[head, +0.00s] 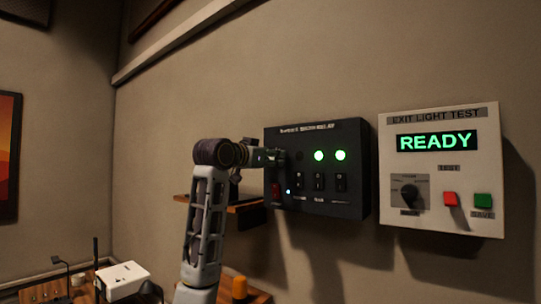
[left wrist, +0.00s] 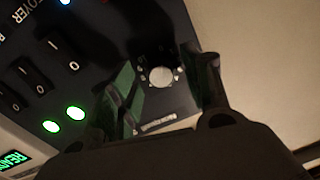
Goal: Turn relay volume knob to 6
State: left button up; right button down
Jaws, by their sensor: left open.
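A dark relay panel (head: 350,208) hangs on the wall, with two lit green lights and several switches. In the left wrist view, a round pale knob (left wrist: 160,76) with small light marks around it sits on the panel, above a small label (left wrist: 158,123). I cannot read its setting. My left gripper (head: 279,158) is at the panel's upper left in the head view, hiding the knob there. In the left wrist view my left gripper (left wrist: 163,88) is open, with one finger on either side of the knob. I cannot tell whether they touch it. My right gripper is not in view.
A white exit light test box (head: 440,225) reading READY hangs to the right, with its own black knob (head: 409,196), a red button (head: 450,199) and a green button (head: 482,201). A wooden shelf (head: 248,208) is left of the panel. A white device (head: 122,280) stands lower left.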

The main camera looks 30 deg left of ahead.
pick_arm(q)
jog(key=shift+w, duration=0.25)
jog(key=c, duration=1)
jog(key=shift+c, duration=0.2)
